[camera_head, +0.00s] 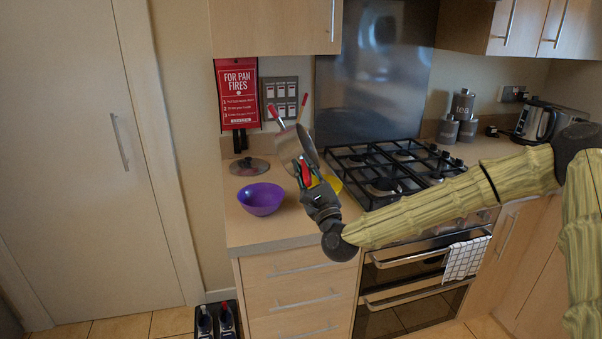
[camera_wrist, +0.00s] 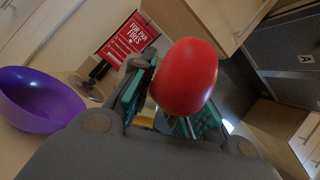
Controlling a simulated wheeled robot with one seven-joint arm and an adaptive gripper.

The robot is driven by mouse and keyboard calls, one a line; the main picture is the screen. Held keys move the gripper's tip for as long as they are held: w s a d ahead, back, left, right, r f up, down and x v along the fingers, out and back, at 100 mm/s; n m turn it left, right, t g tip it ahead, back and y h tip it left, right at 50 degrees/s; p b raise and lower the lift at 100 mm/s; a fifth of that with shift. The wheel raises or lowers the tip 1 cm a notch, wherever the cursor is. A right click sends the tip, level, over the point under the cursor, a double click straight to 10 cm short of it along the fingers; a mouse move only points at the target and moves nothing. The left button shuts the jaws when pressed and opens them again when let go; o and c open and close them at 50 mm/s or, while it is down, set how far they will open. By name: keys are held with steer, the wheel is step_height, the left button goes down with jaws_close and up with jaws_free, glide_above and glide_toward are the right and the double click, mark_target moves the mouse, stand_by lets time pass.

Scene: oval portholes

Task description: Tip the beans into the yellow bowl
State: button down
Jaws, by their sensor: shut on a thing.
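My gripper (camera_head: 308,183) is shut on a red handle (camera_wrist: 185,77), whose rounded end fills the middle of the wrist view. In the head view the handle shows as red (camera_head: 305,172) between the fingers. A grey metal pan-like thing (camera_head: 288,150) stands steeply tilted just above my gripper and seems to belong to the handle. The yellow bowl (camera_head: 335,184) sits on the counter, mostly hidden behind my gripper. A sliver of it shows between the fingers in the wrist view (camera_wrist: 145,121). No beans can be made out.
A purple bowl (camera_head: 261,198) stands on the counter left of my gripper, with a glass lid (camera_head: 249,166) behind it. The gas hob (camera_head: 385,170) is to the right. Red-tipped utensils (camera_head: 303,104) show behind the tilted thing. A red sign (camera_head: 237,93) hangs on the wall.

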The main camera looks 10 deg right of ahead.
steer(key=shift+s+d+m+t+h+b, duration=0.1)
steer(key=shift+d+m+t+h+b, duration=0.2)
steer(key=shift+m, duration=0.3)
steer(key=shift+s+d+m+t+h+b, duration=0.1)
steer(key=shift+d+m+t+h+b, duration=0.15)
steer(key=shift+m+h, duration=0.25)
steer(key=shift+b, duration=0.4)
steer(key=shift+s+d+f+m+t+h+b, duration=0.2)
steer(key=shift+d+m+h+b, duration=0.25)
steer(key=shift+m+h+b, duration=0.65)
steer(key=shift+s+d+f+m+t+h+b, duration=0.15)
steer(key=shift+d+m+h+b, duration=0.35)
steer(key=shift+m+b, duration=1.05)
steer(key=shift+s+d+f+m+t+h+b, duration=0.15)
steer(key=shift+d+m+h+b, duration=0.25)
steer(key=shift+m+h+b, duration=0.95)
steer(key=shift+d+r+b, duration=0.1)
steer(key=shift+d+b, duration=0.2)
steer(key=shift+b, duration=0.85)
